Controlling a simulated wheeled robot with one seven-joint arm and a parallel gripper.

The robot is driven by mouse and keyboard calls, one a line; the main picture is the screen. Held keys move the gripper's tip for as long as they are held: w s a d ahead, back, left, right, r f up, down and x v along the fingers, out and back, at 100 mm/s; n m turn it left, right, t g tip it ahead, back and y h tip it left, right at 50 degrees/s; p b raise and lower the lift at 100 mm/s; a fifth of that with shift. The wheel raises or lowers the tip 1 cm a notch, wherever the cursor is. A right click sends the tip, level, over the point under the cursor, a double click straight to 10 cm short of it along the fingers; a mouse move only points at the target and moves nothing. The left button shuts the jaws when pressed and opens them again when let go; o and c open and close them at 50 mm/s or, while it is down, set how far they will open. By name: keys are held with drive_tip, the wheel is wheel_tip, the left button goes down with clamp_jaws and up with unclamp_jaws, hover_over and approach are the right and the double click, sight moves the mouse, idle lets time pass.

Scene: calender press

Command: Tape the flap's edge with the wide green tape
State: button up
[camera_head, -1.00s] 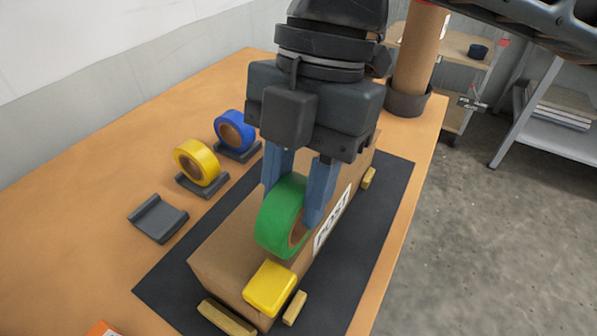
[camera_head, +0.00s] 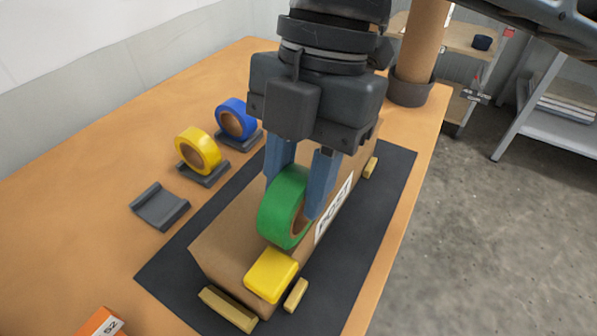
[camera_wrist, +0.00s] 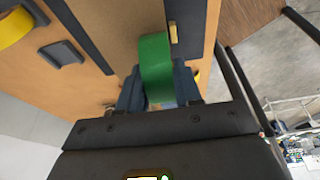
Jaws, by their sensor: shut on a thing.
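My gripper (camera_head: 300,188) is shut on the wide green tape roll (camera_head: 283,207), one blue finger on each side. The roll stands upright on edge at the top of the cardboard box (camera_head: 226,245), behind the yellow block on its near end; I cannot tell whether it touches the box. The wrist view also shows the green tape roll (camera_wrist: 155,65) between the fingers. The box has a white label reading POST (camera_head: 334,212) on its right side. The flap's edge cannot be made out, as my gripper and the roll cover much of the top.
A yellow block (camera_head: 271,275) lies on the box's near end. Wooden stops (camera_head: 228,309) border the box on a dark mat (camera_head: 165,272). Yellow tape (camera_head: 197,150) and blue tape (camera_head: 236,119) stand in holders at left, beside an empty holder (camera_head: 160,206). A cardboard tube (camera_head: 423,45) stands behind.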

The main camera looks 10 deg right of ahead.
drive_tip(key=shift+f, duration=0.2)
drive_tip(key=shift+w+d, duration=0.15)
idle(0.3)
drive_tip(key=shift+w+d, duration=0.25)
drive_tip(key=shift+w, duration=0.1)
drive_tip(key=shift+w+d, duration=0.1)
idle(0.3)
drive_tip(key=shift+w+d+p, duration=0.3)
drive_tip(key=shift+w, duration=0.05)
drive_tip(key=shift+w+d, duration=0.1)
drive_tip(key=shift+w, duration=0.05)
drive_tip(key=shift+w+d, duration=0.3)
drive_tip(key=shift+w+d, duration=0.1)
drive_tip(key=shift+w, duration=0.05)
idle(0.6)
